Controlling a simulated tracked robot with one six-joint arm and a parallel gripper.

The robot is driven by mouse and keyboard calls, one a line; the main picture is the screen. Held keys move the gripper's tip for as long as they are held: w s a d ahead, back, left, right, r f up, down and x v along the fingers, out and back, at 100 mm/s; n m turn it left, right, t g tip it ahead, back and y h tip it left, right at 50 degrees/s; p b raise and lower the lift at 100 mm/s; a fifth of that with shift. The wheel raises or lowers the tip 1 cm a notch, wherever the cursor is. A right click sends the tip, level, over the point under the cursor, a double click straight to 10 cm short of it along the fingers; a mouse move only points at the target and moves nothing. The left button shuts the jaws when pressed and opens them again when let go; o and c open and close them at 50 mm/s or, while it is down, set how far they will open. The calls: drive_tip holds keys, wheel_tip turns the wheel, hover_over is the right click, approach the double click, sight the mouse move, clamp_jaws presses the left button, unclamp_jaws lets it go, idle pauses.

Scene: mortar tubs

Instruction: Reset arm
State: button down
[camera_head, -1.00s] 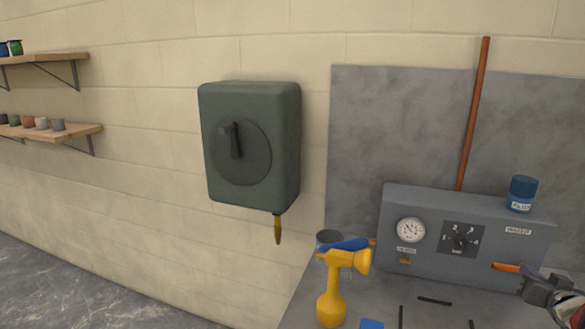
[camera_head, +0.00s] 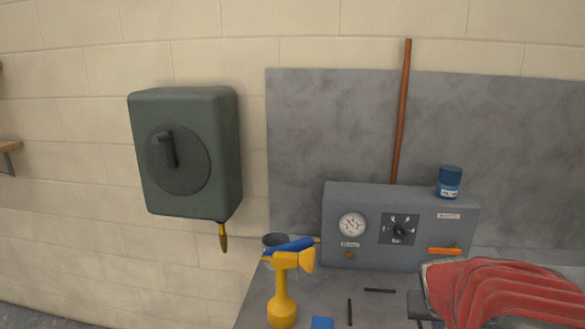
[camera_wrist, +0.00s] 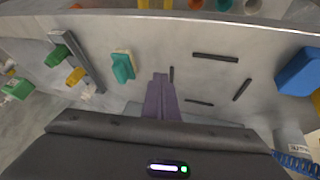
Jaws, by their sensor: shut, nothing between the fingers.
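My gripper (camera_wrist: 160,80) shows in the wrist view as two purple fingers pressed together, shut and empty. Its tips are over the grey bench top (camera_wrist: 215,85), among several dark strips, and I cannot tell how high above it they are. A teal piece (camera_wrist: 122,67) lies to the left of the fingers and a blue block (camera_wrist: 300,72) to the right. In the head view, my red-sleeved arm is at the lower right, in front of the bench. The finger tips cannot be made out there.
A grey control box (camera_head: 372,255) with gauge, dial and orange handle (camera_head: 445,251) stands on the bench, a blue jar (camera_head: 450,182) on top. A yellow drill-shaped tool (camera_head: 282,300) stands left of it. A dark green wall box (camera_head: 190,190) hangs left. A brown rod (camera_head: 401,115) leans behind.

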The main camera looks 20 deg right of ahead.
drive_tip(key=s+a+r+n+t+y, duration=0.1)
drive_tip(key=a+r+n+y, duration=0.1)
drive_tip(key=a, duration=1.5)
drive_tip(key=s+a+r+n+t+y, duration=0.1)
drive_tip(key=a+r+n+y, duration=0.2)
drive_tip(key=a, duration=1.5)
wheel_tip(320, 180, up, 3)
drive_tip(key=n, duration=0.2)
drive_tip(key=shift+s+n+t, duration=0.15)
drive_tip(key=shift+n+t, duration=0.15)
